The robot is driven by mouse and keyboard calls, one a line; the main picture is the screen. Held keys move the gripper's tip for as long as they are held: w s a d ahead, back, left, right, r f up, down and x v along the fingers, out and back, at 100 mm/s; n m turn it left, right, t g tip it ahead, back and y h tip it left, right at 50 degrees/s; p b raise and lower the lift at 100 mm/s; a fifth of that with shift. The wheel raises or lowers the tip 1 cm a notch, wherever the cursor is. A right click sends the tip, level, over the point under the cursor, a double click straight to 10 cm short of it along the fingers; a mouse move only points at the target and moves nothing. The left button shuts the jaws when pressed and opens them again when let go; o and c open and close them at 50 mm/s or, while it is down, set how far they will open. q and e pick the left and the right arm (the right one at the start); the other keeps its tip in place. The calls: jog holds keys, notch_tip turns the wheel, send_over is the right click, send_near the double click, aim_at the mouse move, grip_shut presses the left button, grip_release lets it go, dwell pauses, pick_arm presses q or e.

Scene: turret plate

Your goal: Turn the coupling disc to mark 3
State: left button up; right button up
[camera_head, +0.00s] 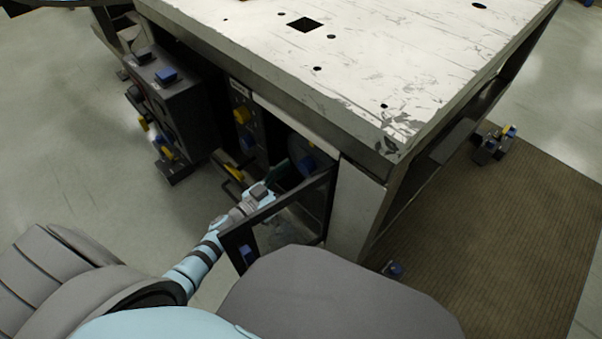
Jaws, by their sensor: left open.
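A dark round part, which looks like the coupling disc (298,149), sits inside the open front compartment of the large white-topped bench, with a blue piece (308,164) at its lower edge. Its marks are too small to read. My left arm comes in from the lower left, and my left gripper (279,183) is at the compartment's opening, just below and left of the disc. The gripper is open; its fingertips are partly hidden by the dark open door frame (278,208). I cannot tell whether it touches anything. My right gripper is not in view.
The scratched bench top (400,60) overhangs the compartment. A dark box with blue and yellow parts (180,100) stands left. Small blue-topped items lie on the brown mat (520,220) at right.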

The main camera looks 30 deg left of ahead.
aim_at(303, 169)
pick_arm(q)
jog(key=x, duration=0.2)
jog(key=shift+w+d+f, duration=0.1)
jog(key=shift+w+d, duration=0.05)
jog(key=shift+w, duration=0.35)
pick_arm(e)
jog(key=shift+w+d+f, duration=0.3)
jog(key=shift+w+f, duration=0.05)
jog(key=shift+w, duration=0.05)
pick_arm(q)
jog(key=shift+c, duration=0.5)
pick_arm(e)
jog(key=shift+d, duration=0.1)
